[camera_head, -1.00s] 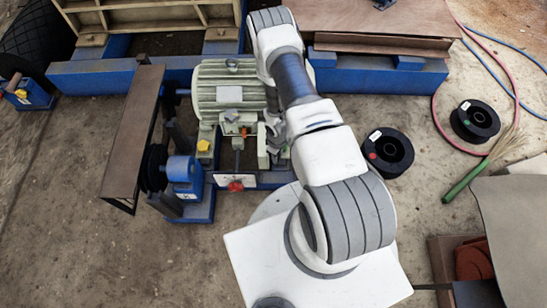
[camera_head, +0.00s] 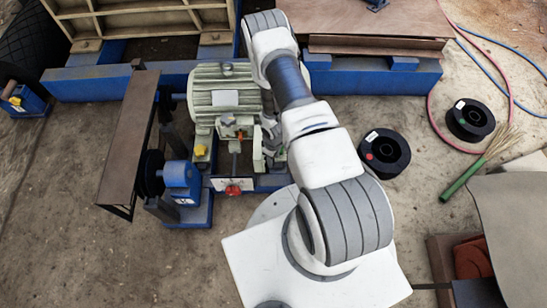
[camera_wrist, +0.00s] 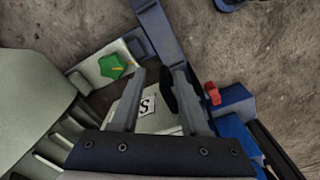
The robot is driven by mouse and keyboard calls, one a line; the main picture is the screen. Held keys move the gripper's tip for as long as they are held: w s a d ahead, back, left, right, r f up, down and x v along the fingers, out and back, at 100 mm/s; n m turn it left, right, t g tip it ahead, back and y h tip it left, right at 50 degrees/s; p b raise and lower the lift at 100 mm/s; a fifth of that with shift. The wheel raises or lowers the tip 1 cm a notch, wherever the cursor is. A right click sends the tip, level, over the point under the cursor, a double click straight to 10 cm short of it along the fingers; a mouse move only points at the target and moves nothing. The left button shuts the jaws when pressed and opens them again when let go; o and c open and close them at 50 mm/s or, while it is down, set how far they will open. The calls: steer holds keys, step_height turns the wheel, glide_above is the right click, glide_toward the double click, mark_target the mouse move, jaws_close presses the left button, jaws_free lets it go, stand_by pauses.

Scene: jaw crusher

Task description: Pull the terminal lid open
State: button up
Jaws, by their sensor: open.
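The pale green motor (camera_head: 222,98) stands left of my arm in the head view, with a small terminal box (camera_head: 237,128) on its near side. I cannot clearly tell which part is the lid. In the wrist view, a pale box face with an "S" label (camera_wrist: 147,106) shows between and beyond the fingers of my gripper (camera_wrist: 159,70). The fingers are apart, with nothing visibly clamped between them. Whether either finger touches the box is unclear. In the head view my gripper is mostly hidden behind my arm, at the motor's right side.
A green knob (camera_wrist: 112,66) sits on a pale plate left of my fingers. A blue box (camera_wrist: 235,103) with a red switch (camera_wrist: 212,93) is close on the right. A blue beam (camera_head: 370,77) runs behind the motor. Black spools (camera_head: 384,153) lie on the floor at right.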

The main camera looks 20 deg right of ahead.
step_height(320, 180, up, 17)
steer(key=p, duration=0.5)
steer(key=shift+s+r+p, duration=0.15)
steer(key=shift+r+p, duration=0.05)
steer(key=shift+p, duration=0.15)
